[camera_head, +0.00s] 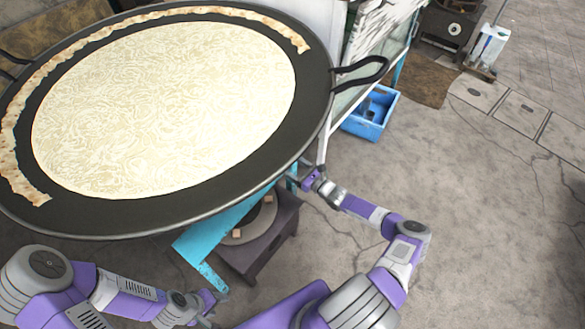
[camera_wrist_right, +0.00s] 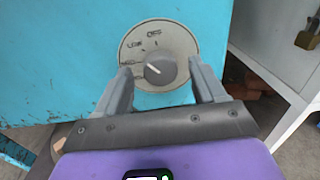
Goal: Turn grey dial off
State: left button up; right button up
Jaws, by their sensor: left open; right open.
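The grey dial (camera_wrist_right: 160,70) sits on a round pale plate (camera_wrist_right: 178,38) on the turquoise panel (camera_wrist_right: 60,50) in the right wrist view. Labels on the plate read about OFF at the top, LOW at upper left and MED at left. The dial's white mark points to the upper left. My right gripper (camera_wrist_right: 160,88) is open, with one finger on each side of the dial; I cannot tell whether they touch it. In the head view my right gripper (camera_head: 302,176) is at the turquoise stand, partly hidden under the pan. My left gripper (camera_head: 212,303) is open at the lower left.
A blue crate (camera_head: 372,112) stands beyond. The floor at right is clear.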

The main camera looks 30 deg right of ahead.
jog(key=shift+w+a, duration=0.1)
jog(key=shift+w, duration=0.25)
jog(key=c, duration=1.1)
jog(key=shift+o, duration=0.2)
jog(key=shift+m+g+p, duration=0.4)
jog(key=shift+m+p, duration=1.35)
jog(key=shift+m, duration=2.15)
jog(key=o, duration=1.1)
jog(key=shift+c, duration=0.2)
